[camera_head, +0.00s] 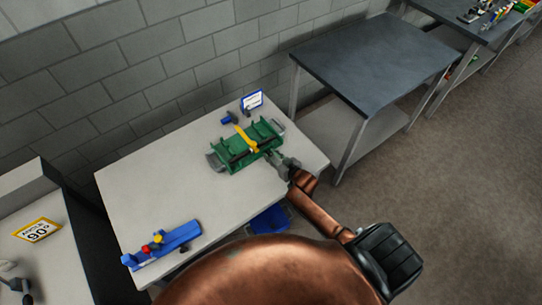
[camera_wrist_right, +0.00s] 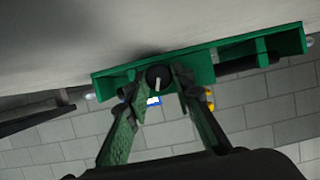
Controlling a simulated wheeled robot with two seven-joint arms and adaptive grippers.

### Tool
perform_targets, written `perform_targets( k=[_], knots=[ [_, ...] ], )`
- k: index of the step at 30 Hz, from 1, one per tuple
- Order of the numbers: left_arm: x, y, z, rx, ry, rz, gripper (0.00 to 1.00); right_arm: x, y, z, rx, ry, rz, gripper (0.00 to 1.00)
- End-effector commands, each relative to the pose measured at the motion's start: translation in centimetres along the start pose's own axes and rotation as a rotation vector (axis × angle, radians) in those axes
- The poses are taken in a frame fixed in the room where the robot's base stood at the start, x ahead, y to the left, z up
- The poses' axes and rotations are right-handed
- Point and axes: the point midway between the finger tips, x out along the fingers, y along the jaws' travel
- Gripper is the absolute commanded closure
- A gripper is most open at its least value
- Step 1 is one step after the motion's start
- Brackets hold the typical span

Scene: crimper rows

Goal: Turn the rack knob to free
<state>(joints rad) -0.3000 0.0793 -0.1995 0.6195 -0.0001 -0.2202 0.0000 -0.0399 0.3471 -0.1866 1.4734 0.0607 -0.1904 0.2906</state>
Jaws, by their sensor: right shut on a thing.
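The green rack (camera_head: 236,157) stands on the right part of the pale table, with a yellow bar-like piece (camera_head: 246,139) lying across it. It also shows in the right wrist view (camera_wrist_right: 285,45). Its round black knob (camera_wrist_right: 155,71) has a white mark that runs nearly upright in that view, tilted slightly. My right gripper (camera_head: 282,163) is at the rack's near side. In the right wrist view its fingers (camera_wrist_right: 159,82) are shut on the knob, one on each side. No position lettering around the knob can be read. My left gripper is out of view.
A blue holder (camera_head: 180,239) with red and yellow pieces lies at the pale table's (camera_head: 150,185) near left. A small sign (camera_head: 252,99) and a blue piece (camera_head: 229,118) stand behind the rack. The table's middle is clear. A dark-topped table (camera_head: 375,60) stands at right.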

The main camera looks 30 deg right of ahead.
Motion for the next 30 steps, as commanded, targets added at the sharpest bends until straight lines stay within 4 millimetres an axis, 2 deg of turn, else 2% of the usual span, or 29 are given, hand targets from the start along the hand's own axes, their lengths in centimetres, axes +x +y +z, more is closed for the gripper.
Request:
perform_targets(
  k=[6, 13, 24, 25, 30],
  knots=[
    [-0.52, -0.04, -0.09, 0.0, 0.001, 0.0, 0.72, 0.01, -0.31, 0.0, -0.119, 0.001, 0.053, 1.0],
    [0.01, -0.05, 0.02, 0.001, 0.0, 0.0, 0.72, 0.09, -0.39, 0.15, -0.293, 0.002, 0.124, 1.0],
    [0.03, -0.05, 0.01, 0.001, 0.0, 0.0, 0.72, 0.04, -0.35, 0.0, -0.331, 0.001, 0.137, 1.0],
    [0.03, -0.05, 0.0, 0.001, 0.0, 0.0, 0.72, 0.04, -0.35, 0.0, -0.331, 0.001, 0.137, 0.77],
    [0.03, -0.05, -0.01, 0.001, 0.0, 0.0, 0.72, 0.04, -0.34, 0.01, -0.33, 0.001, 0.136, 0.66]
  ],
)
